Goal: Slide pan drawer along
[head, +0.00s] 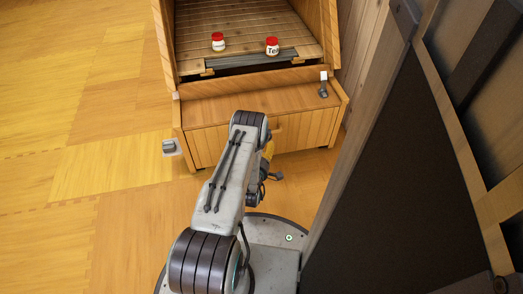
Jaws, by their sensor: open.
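The wooden drawer front (207,145) is low on the wooden cabinet in the head view, below a ledge. I cannot tell whether the drawer is shut or partly out. My arm reaches over the floor and covers the middle of this front. My gripper (267,183) hangs below the yellow wrist part, just in front of the drawer's lower edge in the picture. It is open and I see nothing in it. Its fingertips are partly hidden by my arm, so I cannot tell whether it touches the front.
Two red-lidded jars, one left (218,42) and one right (272,47), stand on the cabinet's slatted shelf. A small metal fixture (323,85) sits on the ledge's right. A grey item (170,147) lies on the floor left.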

